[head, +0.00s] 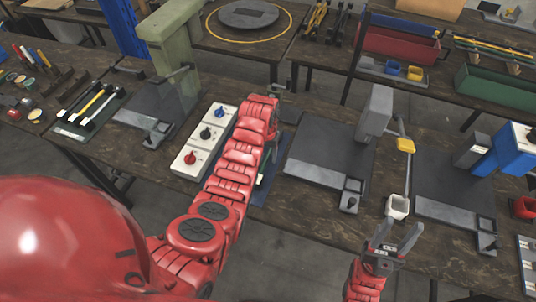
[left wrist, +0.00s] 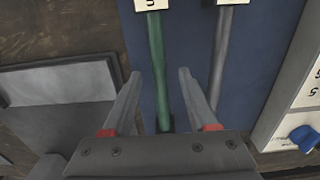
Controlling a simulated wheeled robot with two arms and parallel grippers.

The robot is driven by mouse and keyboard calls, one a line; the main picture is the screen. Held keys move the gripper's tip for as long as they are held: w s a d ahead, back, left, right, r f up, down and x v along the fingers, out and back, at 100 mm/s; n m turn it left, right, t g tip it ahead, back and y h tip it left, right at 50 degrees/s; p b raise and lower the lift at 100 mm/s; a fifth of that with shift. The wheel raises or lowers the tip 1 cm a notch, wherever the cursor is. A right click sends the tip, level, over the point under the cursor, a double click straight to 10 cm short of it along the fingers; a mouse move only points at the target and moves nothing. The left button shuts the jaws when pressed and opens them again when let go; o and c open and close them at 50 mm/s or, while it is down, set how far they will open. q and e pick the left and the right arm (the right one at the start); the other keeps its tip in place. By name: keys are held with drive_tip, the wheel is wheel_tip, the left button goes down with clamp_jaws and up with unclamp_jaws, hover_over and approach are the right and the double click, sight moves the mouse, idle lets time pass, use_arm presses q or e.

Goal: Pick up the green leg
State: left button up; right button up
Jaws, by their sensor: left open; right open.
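The green leg (left wrist: 156,60) is a slim green bar lying on a blue mat (left wrist: 187,60), with a pale label marked 5 at its top end. In the left wrist view my left gripper (left wrist: 159,74) is open, with one finger on each side of the green leg; I cannot tell how far above it they are. A grey leg (left wrist: 230,45) lies beside it, outside the right finger. In the head view my left arm hides most of the mat (head: 261,196). My right gripper (head: 397,240) is open and empty, at the lower right.
A white panel with coloured knobs (head: 204,140) stands left of my left arm. A grey press (head: 376,112) with a yellow-knobbed lever (head: 406,145) is to the right. A white square piece (head: 398,206) is just beyond my right gripper. A green press (head: 172,45) stands at the back left.

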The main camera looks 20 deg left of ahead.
use_arm(q)
drive_tip(key=shift+f+p, duration=0.3)
drive_tip(key=shift+f, duration=1.1)
clamp_jaws()
